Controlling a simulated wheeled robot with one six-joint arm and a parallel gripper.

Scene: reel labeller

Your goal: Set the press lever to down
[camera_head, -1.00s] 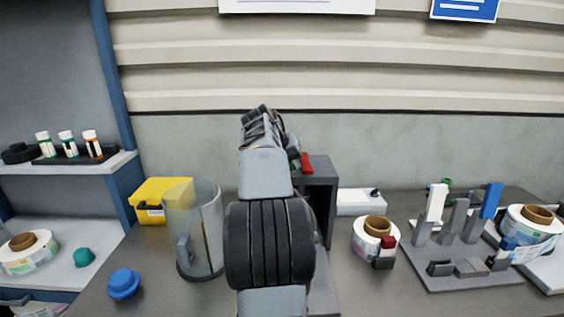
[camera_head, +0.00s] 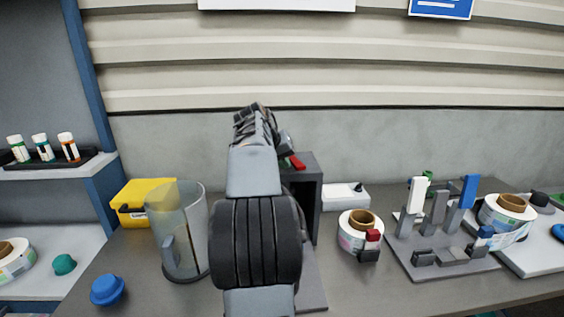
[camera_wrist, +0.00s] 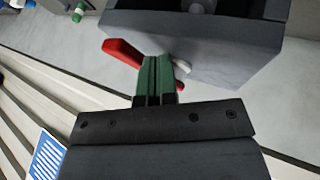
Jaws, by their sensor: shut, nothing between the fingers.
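The press (camera_head: 308,185) is a dark grey box-shaped frame on the bench, partly hidden behind my arm in the head view. Its red lever (camera_head: 297,162) shows at the top left of the press. In the wrist view the red lever (camera_wrist: 125,52) lies just left of my fingers, and the grey press body (camera_wrist: 200,45) is beyond and to the right. My gripper (camera_wrist: 155,62) has its green fingers together with nothing between them. The fingertips are close to the lever and the press edge; I cannot tell whether they touch. My arm hides most of the gripper in the head view.
A clear cylinder (camera_head: 180,235) and yellow box (camera_head: 133,200) stand left of my arm, with a blue knob (camera_head: 107,290) in front. A label reel (camera_head: 352,238) and a grey fixture board (camera_head: 440,258) with upright levers stand right. The front right bench is clear.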

